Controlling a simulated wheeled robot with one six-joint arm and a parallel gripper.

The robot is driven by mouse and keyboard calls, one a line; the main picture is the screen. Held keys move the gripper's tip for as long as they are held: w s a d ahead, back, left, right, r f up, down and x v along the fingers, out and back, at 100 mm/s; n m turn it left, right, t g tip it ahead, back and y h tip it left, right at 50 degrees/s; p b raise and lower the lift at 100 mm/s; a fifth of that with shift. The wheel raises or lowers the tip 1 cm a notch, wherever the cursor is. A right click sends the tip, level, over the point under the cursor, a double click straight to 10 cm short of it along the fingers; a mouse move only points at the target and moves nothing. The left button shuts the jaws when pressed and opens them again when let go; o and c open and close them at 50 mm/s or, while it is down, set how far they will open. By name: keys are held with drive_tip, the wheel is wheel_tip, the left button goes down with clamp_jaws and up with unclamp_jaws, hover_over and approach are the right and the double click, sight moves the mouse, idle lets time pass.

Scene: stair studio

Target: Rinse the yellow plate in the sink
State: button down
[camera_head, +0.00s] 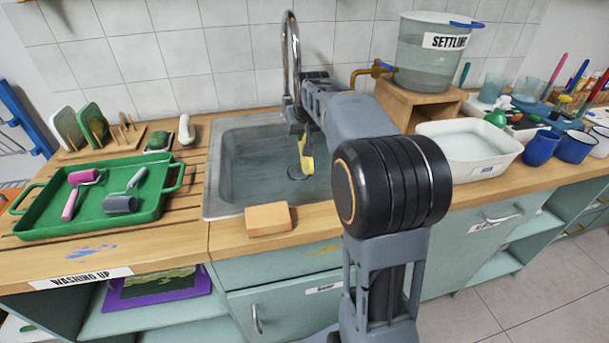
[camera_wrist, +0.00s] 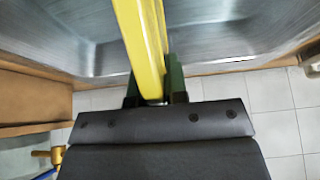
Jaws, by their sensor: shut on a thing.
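The yellow plate (camera_head: 306,160) is held on edge by my gripper (camera_head: 302,137), inside the mouth of the grey metal sink (camera_head: 237,165). In the head view only a narrow yellow strip of it shows. In the wrist view the plate (camera_wrist: 142,40) runs up edge-on from between the dark green fingers of my gripper (camera_wrist: 156,88), which is shut on it. The sink's metal wall (camera_wrist: 230,40) lies behind it. The curved faucet (camera_head: 291,50) stands at the back of the sink, with its spout close beside my gripper. I cannot tell whether water runs.
A tan sponge block (camera_head: 269,219) lies on the sink's front edge. A green tray (camera_head: 120,214) with two rollers and a rack (camera_head: 100,140) stand left. Right are a white tub (camera_head: 468,165) and a settling bucket (camera_head: 425,70) on a wooden box (camera_head: 440,106).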

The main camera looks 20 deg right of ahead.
drive_tip(key=shift+r+p, duration=3.95)
drive_tip(key=shift+r, duration=1.05)
wheel_tip(320, 180, up, 4)
drive_tip(key=p, duration=0.3)
drive_tip(key=shift+p, duration=0.3)
